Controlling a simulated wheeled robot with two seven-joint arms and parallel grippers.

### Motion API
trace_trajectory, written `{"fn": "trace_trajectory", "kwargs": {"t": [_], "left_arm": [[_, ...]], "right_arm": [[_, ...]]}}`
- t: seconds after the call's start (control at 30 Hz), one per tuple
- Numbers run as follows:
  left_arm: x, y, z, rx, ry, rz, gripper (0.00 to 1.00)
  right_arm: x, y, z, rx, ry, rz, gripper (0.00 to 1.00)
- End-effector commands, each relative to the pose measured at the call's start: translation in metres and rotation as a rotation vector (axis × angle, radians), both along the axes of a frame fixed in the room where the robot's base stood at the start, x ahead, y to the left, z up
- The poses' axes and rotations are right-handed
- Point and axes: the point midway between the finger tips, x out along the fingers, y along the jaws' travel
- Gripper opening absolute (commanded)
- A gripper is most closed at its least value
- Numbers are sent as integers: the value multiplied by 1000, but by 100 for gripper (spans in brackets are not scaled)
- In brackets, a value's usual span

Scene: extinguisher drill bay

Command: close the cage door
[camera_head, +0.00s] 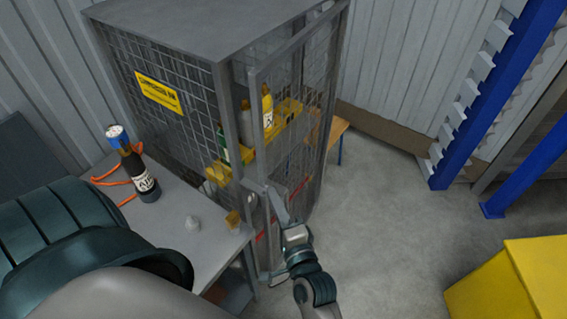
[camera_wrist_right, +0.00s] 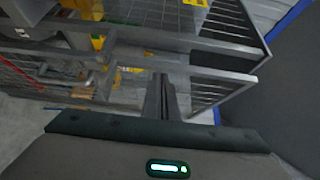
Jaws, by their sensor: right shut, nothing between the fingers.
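The grey wire-mesh cage (camera_head: 221,85) stands at the upper middle, with a yellow sign on its left side. Its framed mesh door (camera_head: 256,120) stands ajar; a gap shows between the door's near upright and the cage's corner post. My right gripper (camera_head: 270,194) is shut and empty beside the lower part of the door's near upright; I cannot tell whether it touches. In the right wrist view, the closed fingers (camera_wrist_right: 161,96) point toward grey frame bars (camera_wrist_right: 190,48) and mesh. My left gripper is out of view.
Yellow shelving with bottles (camera_head: 267,108) shows inside the cage. A yellow box (camera_head: 515,285) stands lower right, blue uprights behind. Floor between is clear.

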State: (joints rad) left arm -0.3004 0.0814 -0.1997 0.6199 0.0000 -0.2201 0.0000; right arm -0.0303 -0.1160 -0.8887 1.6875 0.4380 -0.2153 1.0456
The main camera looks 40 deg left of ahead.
Motion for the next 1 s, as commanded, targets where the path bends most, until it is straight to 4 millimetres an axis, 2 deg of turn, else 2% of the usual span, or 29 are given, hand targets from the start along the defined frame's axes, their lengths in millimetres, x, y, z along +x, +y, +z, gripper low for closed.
{"fn": "trace_trajectory", "kwargs": {"t": [0.3, 0.33, 0.43, 0.57, 0.67, 0.77, 0.87, 0.9, 0.97, 1.0], "left_arm": [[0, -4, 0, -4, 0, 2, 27], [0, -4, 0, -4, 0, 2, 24], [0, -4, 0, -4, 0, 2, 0], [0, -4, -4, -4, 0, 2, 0], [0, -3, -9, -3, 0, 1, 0], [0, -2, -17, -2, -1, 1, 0], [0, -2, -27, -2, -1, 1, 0], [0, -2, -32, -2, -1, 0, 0], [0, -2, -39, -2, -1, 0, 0], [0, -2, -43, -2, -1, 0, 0]], "right_arm": [[-3, 1, 0, 0, 0, 0, 0], [-3, 1, 0, 0, 0, 0, 0], [-2, 0, -4, -6, 0, -2, 0], [2, -7, -27, -47, -1, -14, 0], [8, -19, -66, -121, -5, -36, 0], [14, -41, -126, -237, -7, -61, 0], [16, -75, -203, -389, -8, -82, 0], [14, -92, -238, -460, -8, -86, 0], [8, -122, -291, -570, -2, -86, 0], [2, -143, -326, -645, 1, -81, 0]]}}
